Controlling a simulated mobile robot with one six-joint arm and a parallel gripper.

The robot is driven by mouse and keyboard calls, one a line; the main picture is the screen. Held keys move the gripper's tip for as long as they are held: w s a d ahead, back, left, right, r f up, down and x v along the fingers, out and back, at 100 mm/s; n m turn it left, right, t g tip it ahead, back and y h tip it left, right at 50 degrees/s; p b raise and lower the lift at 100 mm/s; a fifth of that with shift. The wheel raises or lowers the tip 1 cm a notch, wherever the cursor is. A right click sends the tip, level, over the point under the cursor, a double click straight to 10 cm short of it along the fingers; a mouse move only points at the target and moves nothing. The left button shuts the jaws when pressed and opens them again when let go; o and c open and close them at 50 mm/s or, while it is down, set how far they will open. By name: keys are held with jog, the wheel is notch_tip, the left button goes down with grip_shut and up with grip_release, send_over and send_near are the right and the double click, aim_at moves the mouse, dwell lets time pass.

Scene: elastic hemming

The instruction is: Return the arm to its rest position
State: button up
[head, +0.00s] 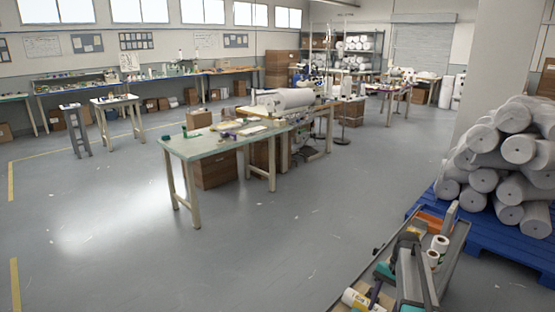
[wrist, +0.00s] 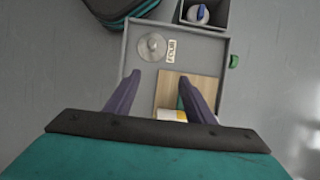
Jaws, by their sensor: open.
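My gripper (wrist: 160,78) shows in the wrist view as two purple fingers, spread apart with nothing held between their tips. The fingers point over a grey tray (wrist: 135,52). A round metal piece (wrist: 152,47) and a small white label lie in the tray ahead of the fingertips. A wooden board (wrist: 203,90) lies under the fingers, with a yellow and white item (wrist: 171,115) partly hidden by the gripper's body.
A green-topped work table (head: 215,144) stands mid-room, with a sewing machine and a large roll behind it. Stacked fabric rolls (head: 520,148) lie on a blue pallet (head: 480,240) at the right. The grey floor (head: 110,220) at left front is clear.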

jog(key=s+a+f+n+g, duration=0.2)
jog(key=s+a+f+g, duration=0.1)
jog(key=s+a+f, duration=1.2)
jog(key=s+a+f+n+h, duration=0.1)
jog(key=s+a+f+n, duration=0.1)
jog(key=s+f, duration=0.4)
jog(key=s+a+f+n+h, duration=0.2)
jog(key=s+f+n, duration=0.3)
jog(key=s, duration=1)
jog(key=shift+s+f, duration=0.4)
jog(key=shift+f, duration=0.1)
dwell(0.9)
